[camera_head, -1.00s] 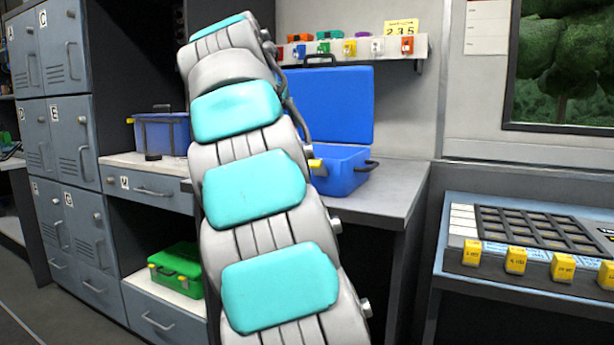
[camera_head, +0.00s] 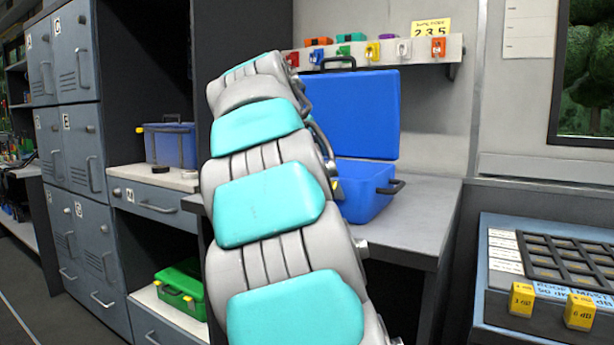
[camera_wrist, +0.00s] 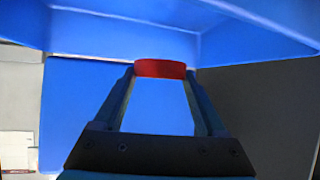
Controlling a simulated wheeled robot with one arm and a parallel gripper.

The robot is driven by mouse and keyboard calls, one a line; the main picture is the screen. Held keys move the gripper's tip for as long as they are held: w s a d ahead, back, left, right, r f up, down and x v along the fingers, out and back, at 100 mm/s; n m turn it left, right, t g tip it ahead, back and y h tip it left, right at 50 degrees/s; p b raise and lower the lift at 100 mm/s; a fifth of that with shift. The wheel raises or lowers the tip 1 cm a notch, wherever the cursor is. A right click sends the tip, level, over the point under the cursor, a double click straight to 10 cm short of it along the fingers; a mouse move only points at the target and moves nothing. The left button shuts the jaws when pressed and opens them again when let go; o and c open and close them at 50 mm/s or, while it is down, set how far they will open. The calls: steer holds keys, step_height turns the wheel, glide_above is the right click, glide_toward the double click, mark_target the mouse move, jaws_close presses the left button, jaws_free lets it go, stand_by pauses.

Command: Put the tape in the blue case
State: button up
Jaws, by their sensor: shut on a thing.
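The blue case (camera_head: 368,110) stands on the grey counter with its lid raised; my arm hides its left part. In the wrist view, my gripper (camera_wrist: 160,76) is shut on a red roll of tape (camera_wrist: 160,68), held between the fingertips. Blue surfaces of the case (camera_wrist: 75,110) fill much of that view beyond and around the tape. I cannot tell how far the tape is from the case or whether it touches it. In the head view, my arm hides the gripper and the tape.
A blue bin (camera_head: 170,146) stands on the shelf at left, with a small black round thing (camera_head: 160,169) before it. A green case (camera_head: 180,289) sits lower down. A hook rail (camera_head: 385,52) is above the counter (camera_head: 425,215). A console (camera_head: 550,280) stands at right.

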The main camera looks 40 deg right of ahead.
steer(key=shift+f, duration=2.9)
